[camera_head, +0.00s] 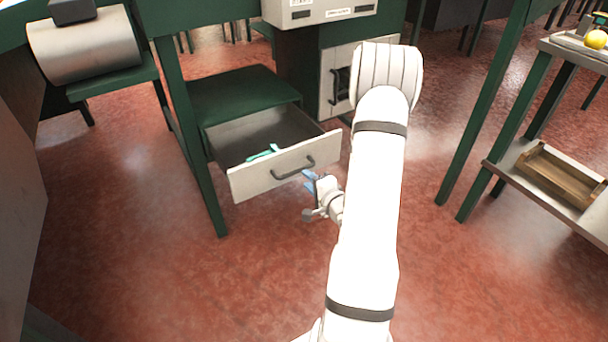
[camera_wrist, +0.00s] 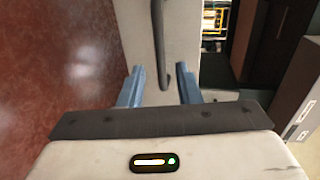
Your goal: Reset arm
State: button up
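My white arm reaches from the bottom of the head view toward an open drawer. My gripper (camera_head: 308,193) is just in front of the drawer, low and to the right of its front panel. The fingers appear clear of the handle. The drawer (camera_head: 250,182) is pulled out, with a teal item (camera_head: 263,153) inside.
A dark green cabinet (camera_head: 235,92) holds the drawer, with a green table leg (camera_head: 190,140) to its left. A shelf unit at right carries a wooden tray (camera_head: 560,180) and a yellow round fruit (camera_head: 596,39). Red floor is open left and right of my arm.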

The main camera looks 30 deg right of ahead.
jog(key=shift+s, duration=0.2)
dwell(0.3)
jog(key=s+a+r+n+g+h+p, duration=0.1)
jog(key=a+r+n+g+p, duration=0.15)
jog(key=r+p, duration=0.45)
jog(key=a+r+n+g+p, duration=0.2)
jog(key=a+r+n+p, duration=0.15)
jog(key=r, duration=0.75)
jog(key=s+a+r+n+g+h+p, duration=0.1)
jog(key=a+r+n+g+p, duration=0.15)
jog(key=r+n+p, duration=0.4)
jog(key=s+a+r+n+g+y+p, duration=0.1)
jog(key=s+a+r+n+g+p, duration=0.1)
jog(key=s+a+r, duration=0.4)
jog(key=s+a+r+n+g+p, duration=0.3)
jog(key=s+a+r+p, duration=0.3)
jog(key=s+r, duration=0.6)
notch_tip(320, 180, up, 2)
jog(key=shift+s+r+g+y+p, duration=0.25)
jog(key=shift+g+y+p, duration=0.2)
jog(key=shift+p, duration=0.3)
